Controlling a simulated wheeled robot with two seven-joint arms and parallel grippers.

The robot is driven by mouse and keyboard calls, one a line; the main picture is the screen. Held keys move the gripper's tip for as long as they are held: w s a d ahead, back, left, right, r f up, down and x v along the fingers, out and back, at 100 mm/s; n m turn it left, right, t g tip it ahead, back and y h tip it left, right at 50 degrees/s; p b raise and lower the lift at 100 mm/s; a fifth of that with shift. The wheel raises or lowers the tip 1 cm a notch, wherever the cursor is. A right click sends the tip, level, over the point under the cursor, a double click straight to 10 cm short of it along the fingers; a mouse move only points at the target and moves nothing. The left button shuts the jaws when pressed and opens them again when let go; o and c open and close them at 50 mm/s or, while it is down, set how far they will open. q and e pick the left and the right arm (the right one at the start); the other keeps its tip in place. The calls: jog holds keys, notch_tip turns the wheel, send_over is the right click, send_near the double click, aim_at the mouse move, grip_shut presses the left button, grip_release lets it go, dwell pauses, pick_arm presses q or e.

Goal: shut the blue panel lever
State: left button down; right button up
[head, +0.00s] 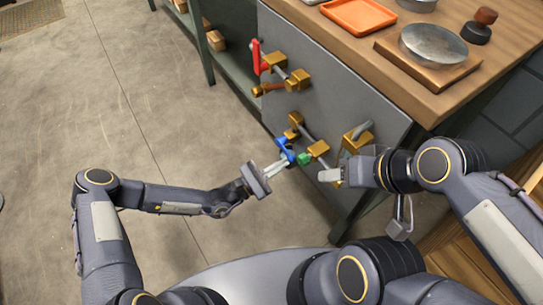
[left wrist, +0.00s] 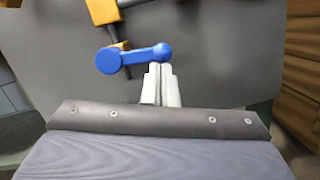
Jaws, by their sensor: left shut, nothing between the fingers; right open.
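The blue panel lever (head: 285,150) is on the lower part of the grey upright panel (head: 330,100), by brass fittings. In the left wrist view the blue lever (left wrist: 135,57) lies nearly level, with a round hub at left and a ball knob at right. My left gripper (head: 282,165) is shut and empty, its fingertips at the blue lever. In the left wrist view the fingertips (left wrist: 160,68) are just below the knob; I cannot tell whether they touch it. My right gripper (head: 334,174) is open beside the panel, to the right of the blue lever.
A red lever (head: 257,57) stands higher up the panel. A green part (head: 304,159) is close right of the blue lever. A brass fitting with a grey handle (head: 357,134) is near my right gripper. The wooden top (head: 445,100) holds an orange tray (head: 358,15). Floor at left is clear.

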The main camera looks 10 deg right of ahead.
pick_arm(q)
jog(key=shift+s+d+r+p, duration=0.1)
jog(key=shift+r+p, duration=0.2)
jog(key=shift+p, duration=0.05)
pick_arm(e)
jog(key=shift+r, duration=0.6)
pick_arm(q)
jog(key=f+v, duration=0.3)
jog(key=v, duration=1)
jog(key=shift+w+d, duration=0.25)
jog(key=shift+w, duration=0.05)
pick_arm(e)
jog(key=shift+s+f, duration=0.25)
jog(key=shift+s, duration=0.15)
pick_arm(q)
jog(key=shift+r, duration=0.1)
